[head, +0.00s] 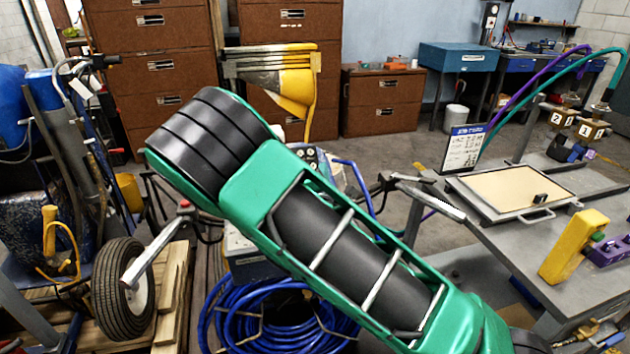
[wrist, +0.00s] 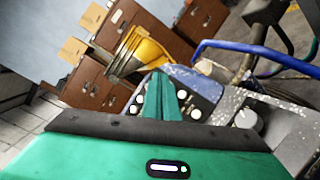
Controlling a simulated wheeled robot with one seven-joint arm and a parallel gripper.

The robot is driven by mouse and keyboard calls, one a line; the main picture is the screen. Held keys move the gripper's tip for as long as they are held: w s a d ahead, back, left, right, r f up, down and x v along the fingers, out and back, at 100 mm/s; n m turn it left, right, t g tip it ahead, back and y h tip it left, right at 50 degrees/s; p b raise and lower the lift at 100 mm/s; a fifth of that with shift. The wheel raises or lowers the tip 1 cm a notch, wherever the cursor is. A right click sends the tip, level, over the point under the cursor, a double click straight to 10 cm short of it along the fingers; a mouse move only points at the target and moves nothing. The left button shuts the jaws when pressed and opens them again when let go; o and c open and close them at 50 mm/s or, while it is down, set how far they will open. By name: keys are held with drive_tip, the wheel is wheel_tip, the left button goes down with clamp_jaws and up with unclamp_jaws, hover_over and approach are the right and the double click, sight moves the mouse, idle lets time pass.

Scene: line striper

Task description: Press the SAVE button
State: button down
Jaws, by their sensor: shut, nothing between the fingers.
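A control panel (wrist: 207,90) with several pale round buttons or dials shows in the wrist view, straight ahead of my gripper. Part of it also shows in the head view (head: 312,156), beyond my green arm. No label is readable, so I cannot tell which button is SAVE. My gripper (wrist: 160,76) is shut and empty, its green fingers together in front of the panel's middle. They hide part of the panel, and I cannot tell whether they touch it. In the head view my gripper is hidden behind my arm.
A blue hose coil (head: 275,318) lies below my arm. A yellow hopper (head: 296,90) stands beyond the panel, before brown cabinets (head: 383,100). A grey workbench (head: 520,240) with a framed tray (head: 512,190) is at right. A wheel (head: 122,290) and pallet are at left.

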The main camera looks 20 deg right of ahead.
idle(0.3)
drive_tip(key=shift+w+f, duration=3.1)
drive_tip(key=shift+w+f, duration=0.1)
drive_tip(key=shift+w+f, duration=0.15)
drive_tip(key=shift+w+f, duration=0.3)
drive_tip(key=shift+f, duration=0.05)
idle(1.1)
drive_tip(key=shift+s+r, duration=0.6)
drive_tip(key=shift+s+r, duration=1.8)
